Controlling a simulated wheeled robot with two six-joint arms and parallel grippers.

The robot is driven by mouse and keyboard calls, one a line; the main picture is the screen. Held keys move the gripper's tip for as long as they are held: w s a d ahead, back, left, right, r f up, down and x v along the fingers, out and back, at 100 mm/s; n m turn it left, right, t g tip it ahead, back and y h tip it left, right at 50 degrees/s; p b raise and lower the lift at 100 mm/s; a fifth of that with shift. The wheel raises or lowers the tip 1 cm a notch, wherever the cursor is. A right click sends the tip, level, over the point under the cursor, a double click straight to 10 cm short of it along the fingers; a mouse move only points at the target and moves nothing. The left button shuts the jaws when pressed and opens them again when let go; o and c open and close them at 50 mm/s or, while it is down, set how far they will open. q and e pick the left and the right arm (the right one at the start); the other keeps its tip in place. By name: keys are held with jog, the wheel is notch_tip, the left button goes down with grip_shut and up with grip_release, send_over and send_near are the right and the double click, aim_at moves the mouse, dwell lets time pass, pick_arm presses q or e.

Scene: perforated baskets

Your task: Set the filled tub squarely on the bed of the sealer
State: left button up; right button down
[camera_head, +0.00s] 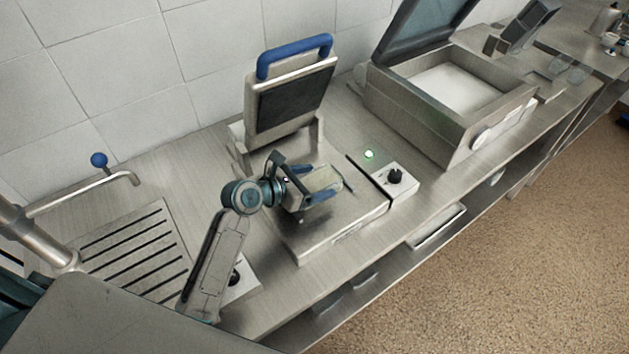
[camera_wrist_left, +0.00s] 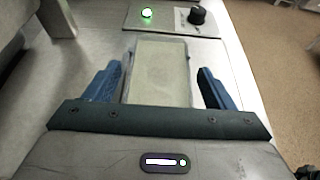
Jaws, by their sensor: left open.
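The filled tub (camera_head: 321,178) is a pale rectangular container with a light top. In the wrist view the tub (camera_wrist_left: 158,72) lies between my left gripper's two blue fingers, with a gap showing on each side. My left gripper (camera_head: 318,190) is open around it, over the sealer's bed (camera_head: 345,222). The tub appears to rest on the bed, but the gripper hides its lower edges in the head view. The sealer's lid (camera_head: 290,95), with a blue handle, stands raised behind. My right gripper is not in view.
A control box with a green light (camera_head: 369,154) and a black knob (camera_head: 395,176) sits right of the bed. A larger open-lidded machine (camera_head: 440,130) stands farther right. A slotted drain (camera_head: 135,250) and tap (camera_head: 85,190) are at left. The counter's front edge is close.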

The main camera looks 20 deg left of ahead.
pick_arm(q)
jog(key=p+v, duration=0.7)
jog(key=v, duration=0.4)
jog(key=shift+w+d+r+p, duration=0.1)
jog(key=shift+r+p, duration=0.05)
jog(key=shift+p, duration=0.25)
jog(key=shift+s+a+r, duration=0.1)
jog(key=shift+s+a, duration=0.2)
jog(key=shift+s, duration=0.05)
